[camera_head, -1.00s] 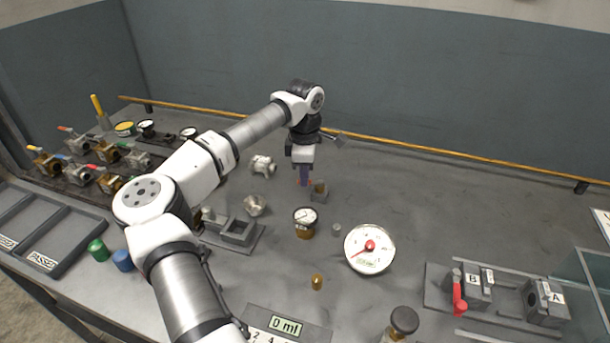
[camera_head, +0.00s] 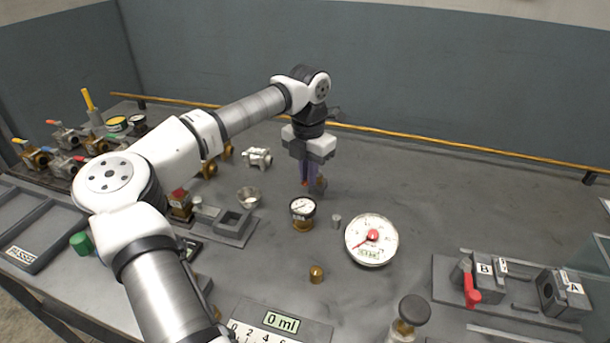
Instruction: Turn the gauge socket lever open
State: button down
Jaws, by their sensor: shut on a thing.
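My gripper (camera_head: 305,179) points down at the middle of the table, with purple fingers shut on a small orange-red piece (camera_head: 304,184). A small dark grey block (camera_head: 318,186) stands right beside the fingertips. I cannot tell for sure whether the piece is the gauge socket lever, as the fingers hide most of it.
A large white dial (camera_head: 371,240) with a red hub lies to the right. A fixture with a red lever (camera_head: 471,289) and blocks B (camera_head: 485,269) and A (camera_head: 566,290) is at right. Several valves (camera_head: 65,137) are at left. The back right of the table is clear.

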jog(key=shift+s+d+n+b, duration=0.1)
jog(key=shift+d+n+b, duration=0.15)
jog(key=shift+n, duration=0.5)
jog(key=shift+s+d+n+b, duration=0.2)
jog(key=shift+n+b, duration=0.2)
jog(key=shift+n, duration=0.3)
jog(key=shift+s+d+n+b, duration=0.1)
jog(key=shift+d+n+b, duration=0.15)
jog(key=shift+n, duration=0.5)
jog(key=c, duration=1.5)
grip_release()
jog(key=shift+o, duration=0.2)
notch_tip(320, 180, up, 14)
jog(key=b, duration=0.1)
jog(key=shift+f, duration=0.1)
